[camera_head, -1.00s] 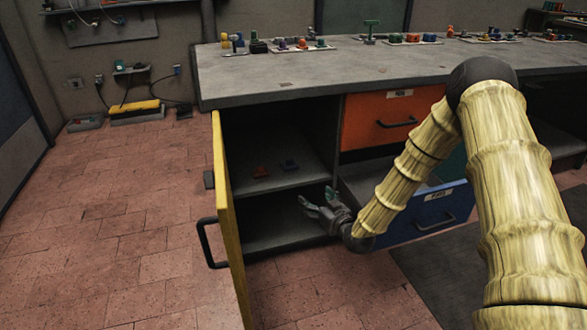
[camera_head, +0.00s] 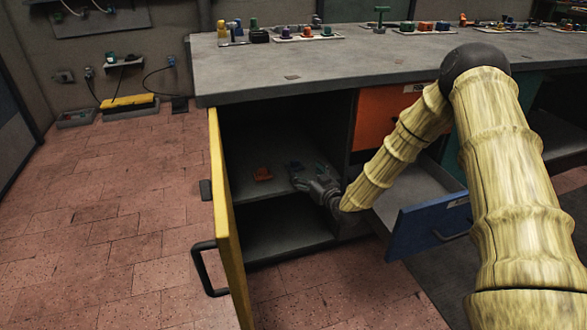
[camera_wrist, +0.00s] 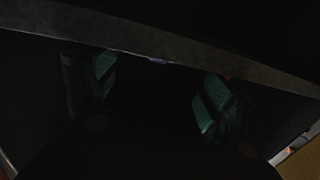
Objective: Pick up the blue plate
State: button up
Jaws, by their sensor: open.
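A small dark blue piece, which I take to be the blue plate (camera_head: 296,164), lies on the middle shelf inside the open cabinet. A faint bluish bit also shows at the shelf edge in the wrist view (camera_wrist: 158,60). My gripper (camera_head: 308,176) is at the shelf's front edge, just in front of the blue piece and partly covering it. It is open, with green-padded fingers apart and nothing seen between them in the wrist view (camera_wrist: 155,92). The plate's exact shape is too dark and small to tell.
A red-orange piece (camera_head: 262,174) lies left of the blue one on the shelf (camera_head: 255,190). The yellow cabinet door (camera_head: 226,220) stands open at left. The blue drawer (camera_head: 425,227) is pulled out at right. The worktop (camera_head: 300,72) overhangs the cabinet.

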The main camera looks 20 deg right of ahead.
aim_at(296, 163)
jog(key=shift+b+x, duration=1.55)
jog(key=shift+x, duration=1.55)
jog(key=shift+c, duration=0.4)
jog(key=c, duration=1.2)
jog(key=shift+r, duration=0.1)
